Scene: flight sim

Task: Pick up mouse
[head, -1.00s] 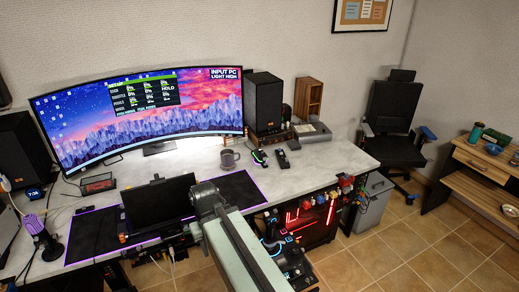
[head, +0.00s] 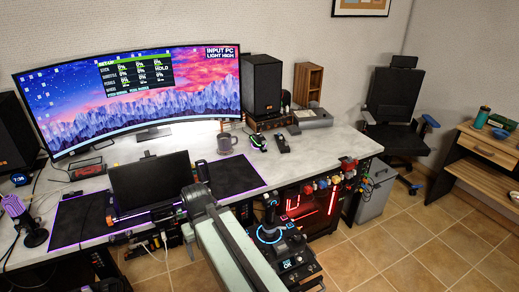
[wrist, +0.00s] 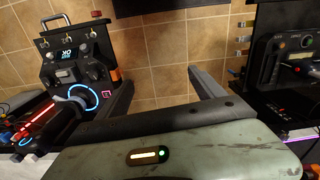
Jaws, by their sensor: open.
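A small dark object with green light (head: 258,142), which looks like the mouse, lies on the grey desk (head: 320,146), right of a grey mug (head: 226,143). A second small dark device (head: 282,144) lies just right of it; I cannot tell for certain which is the mouse. My gripper (head: 198,197) is in front of the desk's near edge, left of and nearer than both. In the wrist view my gripper (wrist: 165,88) is open, with its two dark fingers apart and only floor between them. No mouse shows in the wrist view.
A lit joystick panel (head: 280,245) stands low in front of the desk, and shows at left in the wrist view (wrist: 75,60). A laptop-like screen (head: 150,182) sits on a dark mat (head: 236,174). A speaker (head: 262,84) stands behind. Tiled floor (head: 390,255) is free at right.

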